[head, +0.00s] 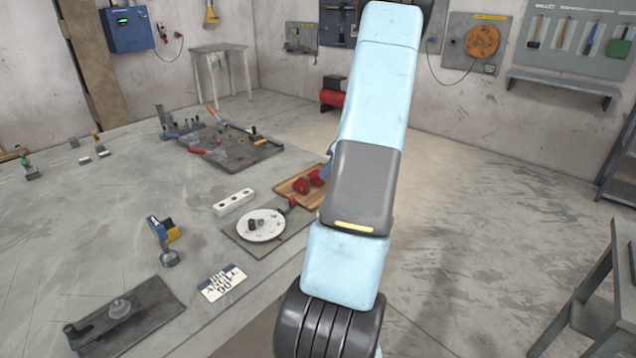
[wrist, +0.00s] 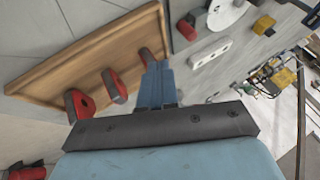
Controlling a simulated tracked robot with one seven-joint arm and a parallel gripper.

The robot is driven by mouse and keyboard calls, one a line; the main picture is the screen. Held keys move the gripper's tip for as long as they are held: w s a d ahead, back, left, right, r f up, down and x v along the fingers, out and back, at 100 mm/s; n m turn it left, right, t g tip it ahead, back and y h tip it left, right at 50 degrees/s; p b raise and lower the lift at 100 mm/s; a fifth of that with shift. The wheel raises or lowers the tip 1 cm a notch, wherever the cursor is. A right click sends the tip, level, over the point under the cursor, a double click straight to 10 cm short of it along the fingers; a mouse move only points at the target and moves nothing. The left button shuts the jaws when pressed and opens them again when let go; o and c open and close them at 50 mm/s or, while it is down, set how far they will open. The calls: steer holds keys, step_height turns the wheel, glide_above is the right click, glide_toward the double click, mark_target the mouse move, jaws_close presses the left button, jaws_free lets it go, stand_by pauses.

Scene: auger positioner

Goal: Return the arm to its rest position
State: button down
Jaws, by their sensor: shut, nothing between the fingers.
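My gripper (wrist: 157,85) shows in the wrist view as blue fingers, closed together with nothing between them. It points over the wooden tray (wrist: 50,72), near the tray's right side; I cannot tell how high above it. In the head view my light-blue arm stands tall across the middle. It hides most of my gripper and part of the wooden tray (head: 290,188). Red pieces (head: 303,186) sit in the tray. The wrist view shows several of them, one (wrist: 80,104) near the tray's lower edge and one (wrist: 146,57) close beside my fingers.
Left of the tray are a white disc (head: 262,232) on a dark plate and a white block with holes (head: 234,202). The floor (head: 470,200) at right is clear; a bench (head: 590,310) edges in.

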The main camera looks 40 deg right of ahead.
steer(key=shift+s+d+r, duration=0.3)
steer(key=shift+r, duration=0.2)
steer(key=a+r+g+h, duration=0.1)
steer(key=a+r, duration=0.8)
steer(key=a, duration=0.3)
steer(key=a+r+g+h, duration=0.1)
steer(key=a+r+h, duration=0.1)
steer(key=a+r, duration=0.9)
steer(key=s+a+r+t+h, duration=0.1)
steer(key=s+a+r, duration=0.1)
steer(key=s+a, duration=0.7)
steer(key=s+a+r+t+h, duration=0.1)
steer(key=s+a+r, duration=0.2)
steer(key=s+a, duration=0.6)
steer(key=shift+s+a, duration=0.2)
steer(key=shift+s, duration=0.05)
